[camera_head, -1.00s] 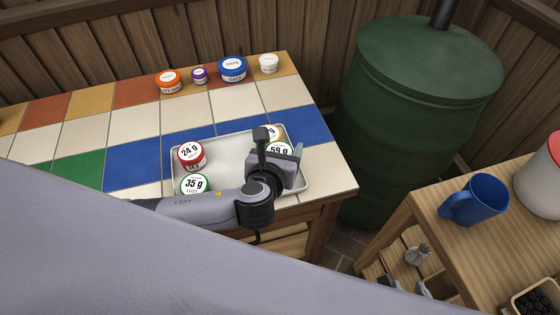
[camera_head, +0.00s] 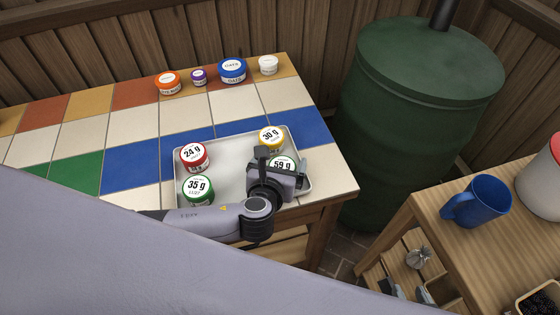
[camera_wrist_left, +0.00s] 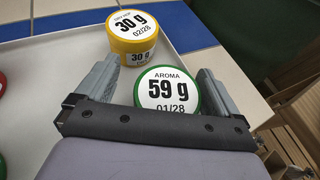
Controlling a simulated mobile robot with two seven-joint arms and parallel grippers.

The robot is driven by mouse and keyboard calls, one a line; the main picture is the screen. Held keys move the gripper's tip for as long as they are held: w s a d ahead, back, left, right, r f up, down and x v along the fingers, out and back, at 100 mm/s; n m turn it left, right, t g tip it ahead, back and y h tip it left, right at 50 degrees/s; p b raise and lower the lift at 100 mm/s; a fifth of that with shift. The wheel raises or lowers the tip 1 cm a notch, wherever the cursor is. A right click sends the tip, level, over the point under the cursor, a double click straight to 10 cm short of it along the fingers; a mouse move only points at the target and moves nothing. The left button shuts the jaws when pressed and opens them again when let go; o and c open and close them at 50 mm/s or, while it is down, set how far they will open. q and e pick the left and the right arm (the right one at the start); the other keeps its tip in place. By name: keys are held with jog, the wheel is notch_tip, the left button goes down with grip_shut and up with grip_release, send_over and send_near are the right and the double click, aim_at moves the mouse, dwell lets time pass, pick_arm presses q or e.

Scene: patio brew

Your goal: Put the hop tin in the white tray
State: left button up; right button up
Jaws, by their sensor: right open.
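A shallow white tray (camera_head: 228,181) lies on the tiled table and holds several round tins. The green 59 g tin (camera_head: 283,163), marked AROMA in the left wrist view (camera_wrist_left: 167,88), is at its right side. The yellow 30 g tin (camera_head: 271,137) stands behind it; its small top label looks like it may read hop. The red 24 g tin (camera_head: 194,156) and green 35 g tin (camera_head: 198,190) are at the left. My left gripper (camera_wrist_left: 160,70) has its fingers apart on either side of the 59 g tin, with a gap at the left. My right gripper (camera_head: 408,290) is low at the right, open and partly hidden.
An orange tin (camera_head: 168,83), purple tin (camera_head: 199,77), blue oats tin (camera_head: 232,70) and white tin (camera_head: 268,65) line the table's back edge. A green barrel (camera_head: 420,110) stands to the right. A wooden table (camera_head: 440,225) carries a blue mug (camera_head: 477,201). The middle tiles are clear.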

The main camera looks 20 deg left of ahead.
pick_arm(q)
jog(key=shift+r, duration=0.25)
jog(key=p+v, duration=0.1)
jog(key=v, duration=1.1)
jog(key=shift+s+f, duration=0.15)
jog(key=shift+f, duration=0.05)
